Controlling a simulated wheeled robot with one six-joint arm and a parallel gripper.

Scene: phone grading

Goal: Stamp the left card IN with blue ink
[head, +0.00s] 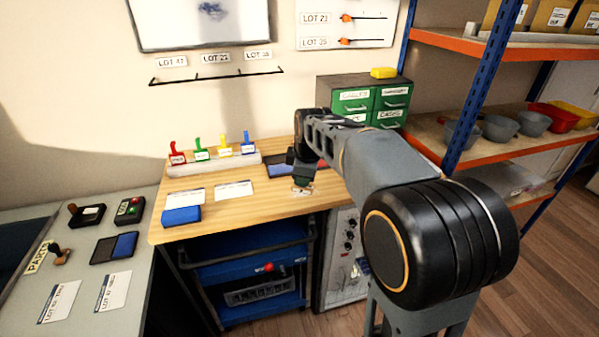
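Two white cards lie on the grey table at left: a left card (60,302) and a right one (113,291), both with small print. An open ink pad (115,247) with a blue surface lies behind them. A wooden-handled stamp (61,254) lies beside the pad; another stamp handle (72,208) shows by a black box (90,215). Two more cards lie on the wooden bench, left (185,196) and right (233,190). My gripper (302,188) is over the bench's right part, small and partly hidden by my arm; I cannot tell whether it holds anything.
Green drawers (355,100) stand behind; shelving (470,50) is at right.

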